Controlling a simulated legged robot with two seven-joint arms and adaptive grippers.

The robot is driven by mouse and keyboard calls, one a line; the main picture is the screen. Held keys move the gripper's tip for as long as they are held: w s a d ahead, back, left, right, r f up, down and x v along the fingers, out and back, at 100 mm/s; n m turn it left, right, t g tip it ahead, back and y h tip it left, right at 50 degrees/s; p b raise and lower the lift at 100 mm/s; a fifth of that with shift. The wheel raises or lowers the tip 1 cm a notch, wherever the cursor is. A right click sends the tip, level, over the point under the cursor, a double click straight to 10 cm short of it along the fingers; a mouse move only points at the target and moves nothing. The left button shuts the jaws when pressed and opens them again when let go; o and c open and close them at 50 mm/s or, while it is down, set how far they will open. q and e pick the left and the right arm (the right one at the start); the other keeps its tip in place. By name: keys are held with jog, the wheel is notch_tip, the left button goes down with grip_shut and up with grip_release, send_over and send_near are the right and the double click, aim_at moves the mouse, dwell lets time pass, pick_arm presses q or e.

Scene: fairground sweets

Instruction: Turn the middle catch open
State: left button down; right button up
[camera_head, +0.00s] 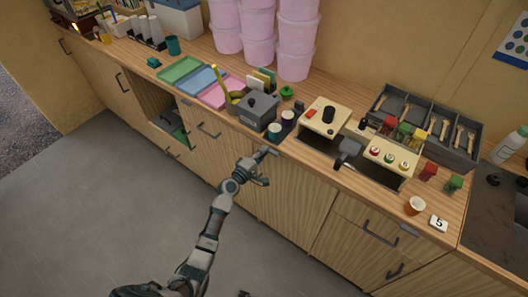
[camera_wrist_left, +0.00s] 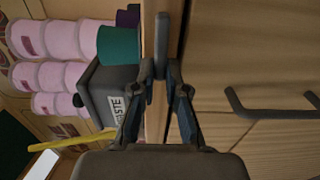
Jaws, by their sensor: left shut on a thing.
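The middle catch (camera_head: 270,150) is a small grey bar at the counter's front edge, above a wooden cupboard front. In the left wrist view the catch (camera_wrist_left: 162,32) runs along the counter edge, and its near end is between my fingertips. My left gripper (camera_head: 264,170) is at the catch, with its fingers closed together on it; the fingers also show in the left wrist view (camera_wrist_left: 160,84). The fingers hide part of the catch. Two like catches show, a left one (camera_head: 186,102) and a right one (camera_head: 409,230).
A grey waste bin (camera_head: 257,109) and a teal cup (camera_head: 274,131) stand on the counter close above the catch. A drawer handle (camera_head: 208,131) sticks out to the left. A cream machine (camera_head: 325,122) stands to the right. The floor in front is clear.

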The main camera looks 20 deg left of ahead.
pick_arm(q)
jog(key=shift+a+f, duration=0.1)
jog(key=shift+f, duration=0.1)
jog(key=c, duration=1.2)
grip_release()
jog(key=shift+a, duration=0.1)
jog(key=v, duration=1.2)
jog(key=shift+w+f, duration=0.1)
jog(key=s+d+f+m+g+y, duration=0.15)
jog(key=s+f+m+g, duration=0.4)
jog(key=f, duration=0.85)
jog(key=s+d+f+m+g+y, duration=0.1)
jog(key=s+d+f+m+g, duration=0.15)
jog(key=s+f, duration=0.9)
jog(key=s+a+f+m+g+y, duration=0.1)
jog(key=s+f+m+g+y, duration=0.2)
jog(key=s+f, duration=1.7)
jog(key=s+m+g, duration=0.2)
jog(key=m+g, duration=0.2)
jog(key=m, duration=0.1)
jog(key=shift+a, duration=0.35)
